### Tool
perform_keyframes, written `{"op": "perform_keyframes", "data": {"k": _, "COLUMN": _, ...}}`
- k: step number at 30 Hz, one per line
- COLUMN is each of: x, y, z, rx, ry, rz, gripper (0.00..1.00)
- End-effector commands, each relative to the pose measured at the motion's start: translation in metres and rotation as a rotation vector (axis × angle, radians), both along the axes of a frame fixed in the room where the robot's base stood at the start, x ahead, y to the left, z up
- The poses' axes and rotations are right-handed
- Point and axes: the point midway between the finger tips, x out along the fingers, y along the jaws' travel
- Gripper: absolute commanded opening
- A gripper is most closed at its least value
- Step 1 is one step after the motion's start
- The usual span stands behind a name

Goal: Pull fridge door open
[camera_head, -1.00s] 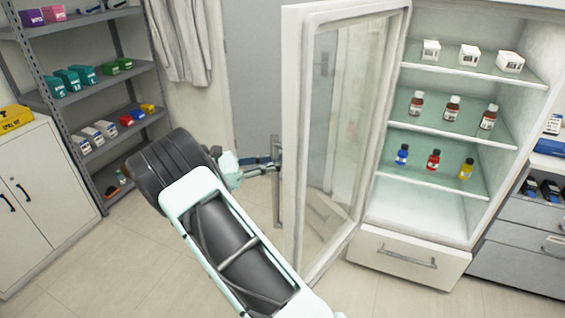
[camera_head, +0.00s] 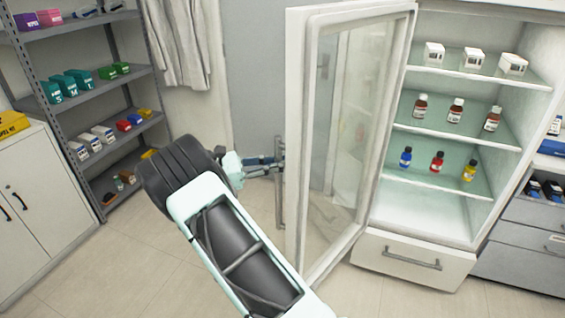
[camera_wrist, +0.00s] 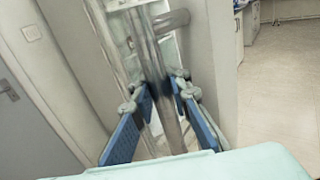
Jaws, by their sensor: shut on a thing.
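The fridge door (camera_head: 300,130), a white frame with a glass pane, stands wide open, swung out to the left of the fridge body (camera_head: 430,215). Its vertical metal handle (camera_head: 279,180) is on the door's outer side. My gripper (camera_head: 277,161) is at the handle in the head view. In the wrist view, the blue-padded fingers of my gripper (camera_wrist: 162,100) sit on both sides of the handle bar (camera_wrist: 155,75) and are shut on it. The exact finger contact is partly hidden in the head view by the door edge and wrist.
Fridge shelves hold white boxes (camera_head: 472,60), brown bottles (camera_head: 456,110) and small coloured bottles (camera_head: 437,162). A grey shelf rack (camera_head: 75,100) and a white cabinet (camera_head: 40,200) stand at the left. A grey drawer unit (camera_head: 520,240) is at the right. Floor is clear between.

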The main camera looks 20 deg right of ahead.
Motion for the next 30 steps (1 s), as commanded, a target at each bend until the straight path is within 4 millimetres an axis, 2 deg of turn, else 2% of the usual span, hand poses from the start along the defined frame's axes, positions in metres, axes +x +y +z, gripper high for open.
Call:
{"op": "perform_keyframes", "data": {"k": 1, "x": -0.001, "y": 0.009, "z": -0.003, "rx": 0.008, "ry": 0.004, "rz": 0.008, "gripper": 0.0}}
{"op": "perform_keyframes", "data": {"k": 3, "x": -0.001, "y": 0.009, "z": -0.003, "rx": 0.008, "ry": 0.004, "rz": 0.008, "gripper": 0.0}}
{"op": "perform_keyframes", "data": {"k": 4, "x": -0.001, "y": 0.009, "z": -0.003, "rx": 0.008, "ry": 0.004, "rz": 0.008, "gripper": 0.14}}
{"op": "perform_keyframes", "data": {"k": 9, "x": 0.0, "y": 0.007, "z": -0.002, "rx": 0.007, "ry": 0.003, "rz": 0.008, "gripper": 0.33}}
{"op": "perform_keyframes", "data": {"k": 17, "x": 0.0, "y": 0.005, "z": -0.001, "rx": 0.004, "ry": 0.002, "rz": 0.006, "gripper": 0.33}}
{"op": "perform_keyframes", "data": {"k": 20, "x": 0.0, "y": 0.01, "z": -0.001, "rx": 0.004, "ry": 0.001, "rz": 0.008, "gripper": 0.33}}
{"op": "perform_keyframes", "data": {"k": 23, "x": 0.0, "y": 0.022, "z": -0.002, "rx": 0.004, "ry": 0.001, "rz": 0.009, "gripper": 0.33}}
{"op": "perform_keyframes", "data": {"k": 30, "x": 0.001, "y": 0.074, "z": -0.002, "rx": 0.005, "ry": 0.001, "rz": 0.011, "gripper": 0.33}}
